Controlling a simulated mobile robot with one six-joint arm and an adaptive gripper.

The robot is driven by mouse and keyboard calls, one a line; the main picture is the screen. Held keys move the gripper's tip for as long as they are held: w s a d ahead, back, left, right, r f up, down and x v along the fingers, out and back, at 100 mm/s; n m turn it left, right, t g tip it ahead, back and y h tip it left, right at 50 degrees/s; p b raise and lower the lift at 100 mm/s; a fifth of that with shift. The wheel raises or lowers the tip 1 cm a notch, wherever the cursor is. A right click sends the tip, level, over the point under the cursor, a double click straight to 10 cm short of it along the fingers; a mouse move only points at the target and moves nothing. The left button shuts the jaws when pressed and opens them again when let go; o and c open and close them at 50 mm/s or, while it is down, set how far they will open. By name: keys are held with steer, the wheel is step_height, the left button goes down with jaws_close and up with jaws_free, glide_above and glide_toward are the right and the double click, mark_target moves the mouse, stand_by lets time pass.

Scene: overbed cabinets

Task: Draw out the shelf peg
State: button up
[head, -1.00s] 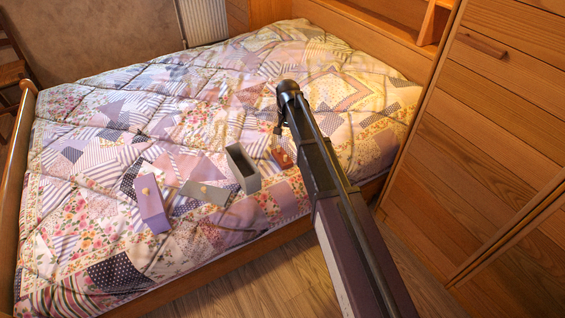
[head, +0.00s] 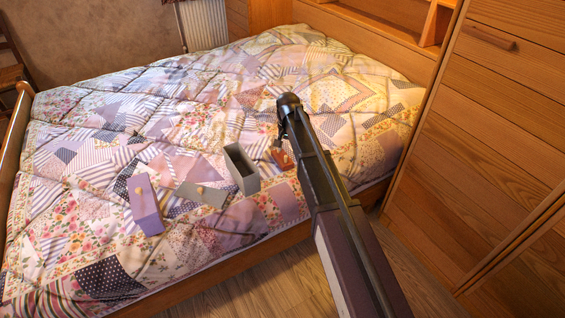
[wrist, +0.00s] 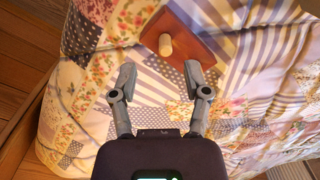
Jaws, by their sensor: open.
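A reddish-brown block (wrist: 178,38) lies on the quilt, with a short pale wooden peg (wrist: 166,46) standing out of it. In the head view the block (head: 282,158) is small and partly behind my gripper (head: 281,141). In the wrist view my gripper (wrist: 160,69) is open and empty. Its two fingertips are apart, just short of the peg in the picture, and the peg lines up with the gap between them. I see no contact with the peg. How deep the peg sits in the block is hidden.
A wooden cabinet (head: 480,150) stands to the right of the bed.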

mark_target(286, 156)
steer(key=shift+f, duration=0.15)
steer(key=f+b, duration=0.3)
steer(key=shift+w+a, duration=0.1)
steer(key=shift+a, duration=0.15)
steer(key=shift+f+b, duration=0.95)
steer(key=shift+b, duration=0.15)
steer(key=c, duration=0.8)
